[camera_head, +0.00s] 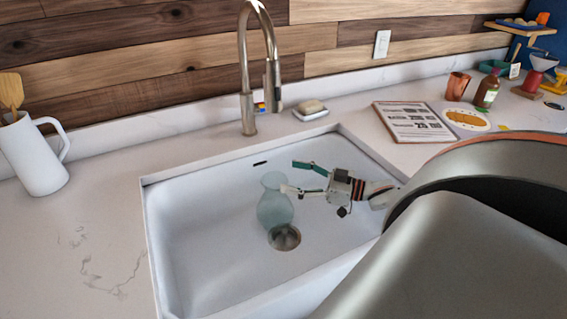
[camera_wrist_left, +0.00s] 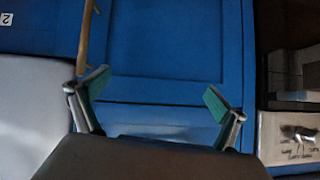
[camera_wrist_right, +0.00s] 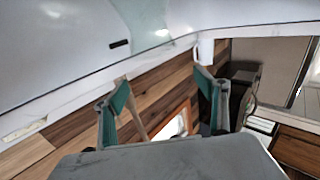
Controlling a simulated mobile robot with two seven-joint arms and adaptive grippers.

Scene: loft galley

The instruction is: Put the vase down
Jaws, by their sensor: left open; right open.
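The vase (camera_head: 273,212), pale teal and see-through, stands upright in the white sink (camera_head: 190,245), just behind the drain. My right gripper (camera_head: 290,177) is open in the sink at the vase's right, its fingers pointing left. One fingertip overlaps the vase's upper right edge; I cannot tell if they touch. In the right wrist view the fingers (camera_wrist_right: 160,85) are apart, and a pale teal see-through shape, likely the vase (camera_wrist_right: 158,17), shows beyond them. My left gripper (camera_wrist_left: 158,90) is open and empty in the left wrist view, facing a blue panel; it is outside the head view.
A faucet (camera_head: 248,95) rises behind the sink, with a soap dish (camera_head: 310,112) beside it. A white pitcher (camera_head: 32,158) with wooden utensils stands at left. A printed board (camera_head: 413,122), copper cup (camera_head: 457,86) and bottle (camera_head: 487,90) are at right.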

